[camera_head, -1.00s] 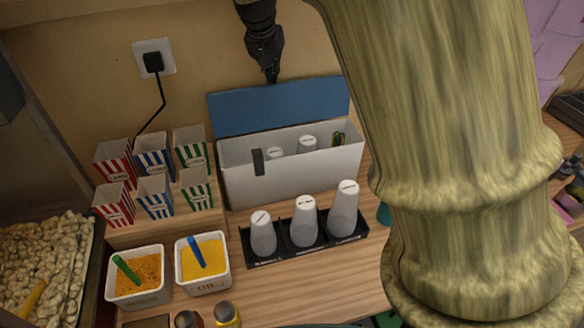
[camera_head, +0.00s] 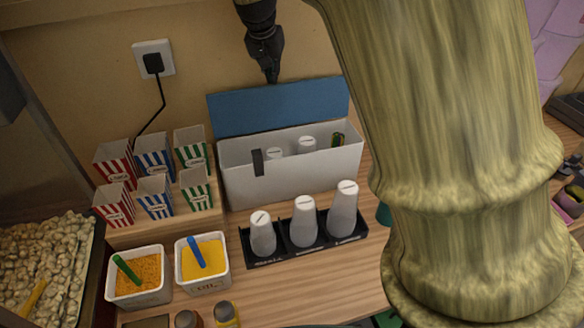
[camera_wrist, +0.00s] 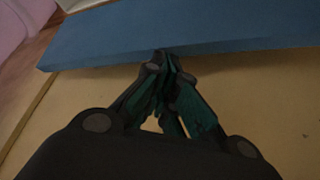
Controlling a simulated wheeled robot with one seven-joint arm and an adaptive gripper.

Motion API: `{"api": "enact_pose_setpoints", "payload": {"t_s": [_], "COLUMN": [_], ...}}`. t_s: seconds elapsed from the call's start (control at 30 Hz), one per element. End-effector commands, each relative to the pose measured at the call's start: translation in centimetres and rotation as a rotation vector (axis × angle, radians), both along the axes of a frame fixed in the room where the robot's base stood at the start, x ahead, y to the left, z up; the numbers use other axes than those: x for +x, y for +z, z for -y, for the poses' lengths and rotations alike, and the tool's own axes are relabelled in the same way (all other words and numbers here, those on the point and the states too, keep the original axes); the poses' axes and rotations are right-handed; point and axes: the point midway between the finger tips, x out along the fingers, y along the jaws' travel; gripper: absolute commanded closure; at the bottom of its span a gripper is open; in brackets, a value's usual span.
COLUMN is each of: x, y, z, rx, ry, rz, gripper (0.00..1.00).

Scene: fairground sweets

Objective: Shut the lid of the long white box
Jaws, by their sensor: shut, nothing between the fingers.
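The long white box (camera_head: 292,180) stands against the back wall with its blue lid (camera_head: 280,106) raised and leaning back. Inside it are white-capped bottles and a small greenish thing, partly hidden by the front wall. A dark strap (camera_head: 258,162) is on its front wall. My gripper (camera_head: 271,79) is shut and empty, pointing down at the lid's top edge, between lid and wall as far as I can tell. In the wrist view the shut fingertips (camera_wrist: 164,56) are at the edge of the blue lid (camera_wrist: 180,30); whether they touch cannot be told.
A black rack (camera_head: 306,248) with three white bottles stands in front of the box. Striped popcorn cartons (camera_head: 155,196) stand to its left, with two tubs (camera_head: 203,275) of yellow and orange powder below. A wall plug (camera_head: 153,62) and cord are behind. A large column blocks the right.

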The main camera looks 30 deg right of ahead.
Motion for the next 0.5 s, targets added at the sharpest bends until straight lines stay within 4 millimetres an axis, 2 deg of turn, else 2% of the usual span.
{"api": "enact_pose_setpoints", "payload": {"t_s": [0.5], "x": [0.0], "y": [-0.82], "z": [0.0], "rx": [0.0], "ry": [0.0], "rz": [0.0], "gripper": [1.0]}}
